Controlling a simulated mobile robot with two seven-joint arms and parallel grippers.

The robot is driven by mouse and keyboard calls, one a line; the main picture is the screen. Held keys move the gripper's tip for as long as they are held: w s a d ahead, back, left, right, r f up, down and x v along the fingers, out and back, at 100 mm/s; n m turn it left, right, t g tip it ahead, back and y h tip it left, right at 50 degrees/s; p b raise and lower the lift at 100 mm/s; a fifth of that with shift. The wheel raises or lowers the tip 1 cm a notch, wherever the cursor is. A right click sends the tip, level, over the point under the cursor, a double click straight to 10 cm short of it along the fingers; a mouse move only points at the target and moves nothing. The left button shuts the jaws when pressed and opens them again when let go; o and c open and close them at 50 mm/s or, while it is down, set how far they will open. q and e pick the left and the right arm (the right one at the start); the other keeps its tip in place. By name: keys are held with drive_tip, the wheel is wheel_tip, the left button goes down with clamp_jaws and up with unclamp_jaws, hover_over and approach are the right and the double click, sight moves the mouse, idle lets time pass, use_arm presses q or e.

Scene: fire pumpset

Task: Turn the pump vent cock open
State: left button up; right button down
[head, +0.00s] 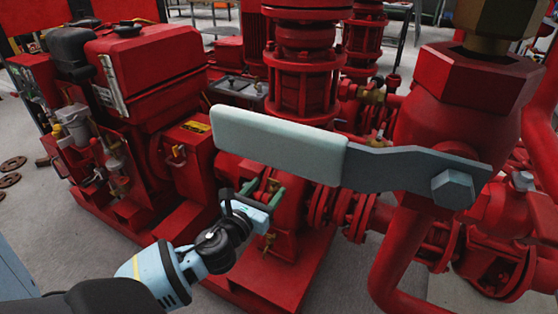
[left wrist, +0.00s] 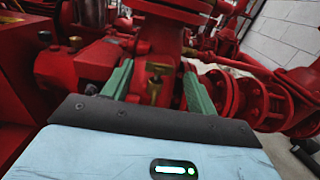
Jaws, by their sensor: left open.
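A small brass fitting (left wrist: 155,88), which looks like the pump vent cock, stands on the red pump casing (head: 290,208) in the left wrist view. My left gripper (head: 262,189) has pale green fingers and is open. In the left wrist view its fingers (left wrist: 157,72) stand to either side of the brass fitting, which appears between them. I cannot tell whether either finger touches it. In the head view the fingers and wrist partly hide the fitting. Which way its handle is turned is too small to tell. My right gripper is not in view.
A large valve lever with a pale grip (head: 280,145) crosses the head view close to the camera, above my left gripper. A red engine (head: 150,65) stands at left. Red flanged pipes (left wrist: 238,98) lie right of the pump. Grey floor (head: 345,270) shows in front.

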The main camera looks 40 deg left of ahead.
sight(273, 182)
use_arm(q)
drive_tip(key=b+x, duration=0.1)
drive_tip(key=x, duration=0.3)
drive_tip(key=shift+w, duration=0.25)
drive_tip(key=shift+w+a+b, duration=0.2)
drive_tip(key=shift+w+b, duration=0.2)
drive_tip(key=shift+w, duration=0.25)
drive_tip(key=c, duration=1)
